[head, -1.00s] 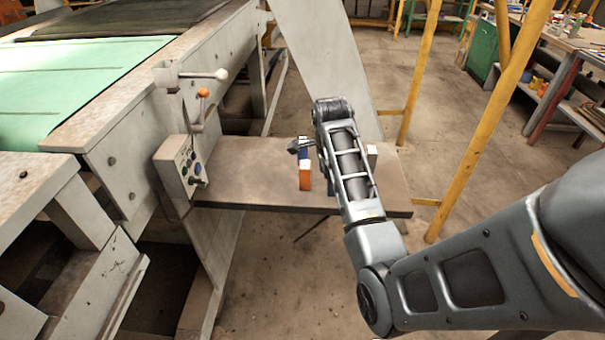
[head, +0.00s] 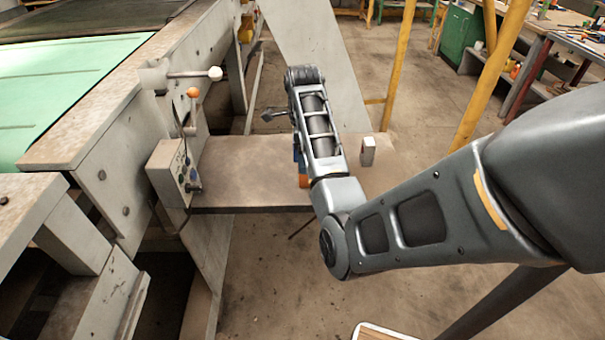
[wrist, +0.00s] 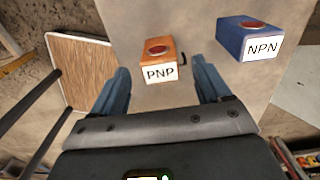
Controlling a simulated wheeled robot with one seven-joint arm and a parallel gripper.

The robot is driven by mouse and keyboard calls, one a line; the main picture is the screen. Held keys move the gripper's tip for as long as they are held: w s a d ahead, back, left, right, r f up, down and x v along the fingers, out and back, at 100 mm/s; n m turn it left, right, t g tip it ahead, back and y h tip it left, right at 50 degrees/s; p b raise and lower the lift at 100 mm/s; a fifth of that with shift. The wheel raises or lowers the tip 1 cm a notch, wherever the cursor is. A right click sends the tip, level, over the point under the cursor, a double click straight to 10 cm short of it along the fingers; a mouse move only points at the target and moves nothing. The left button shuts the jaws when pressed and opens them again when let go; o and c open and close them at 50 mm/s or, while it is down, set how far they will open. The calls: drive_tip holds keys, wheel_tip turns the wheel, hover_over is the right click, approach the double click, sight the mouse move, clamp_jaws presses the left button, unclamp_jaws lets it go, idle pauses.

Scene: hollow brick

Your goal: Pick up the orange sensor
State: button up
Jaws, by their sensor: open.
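The orange sensor (wrist: 158,50) is a small orange block with a red round spot on top and a white label reading PNP. In the wrist view it lies ahead of my open gripper (wrist: 160,83), roughly centred between the two blue fingers and apart from them. In the head view only a bit of the orange sensor (head: 303,181) shows on the metal shelf, mostly hidden behind my arm. My gripper (head: 270,115) is partly hidden there, above the shelf.
A blue sensor labelled NPN (wrist: 243,38) lies right of the orange one. A white block (head: 368,151) stands on the right of the shelf (head: 245,170). A control box with levers (head: 172,172) borders the shelf's left side. Yellow posts (head: 400,65) rise behind.

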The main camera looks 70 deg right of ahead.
drive_tip(key=f, duration=0.5)
drive_tip(key=shift+s, duration=0.2)
drive_tip(key=shift+c, duration=0.2)
drive_tip(key=shift+r, duration=0.1)
drive_tip(key=c, duration=1.1)
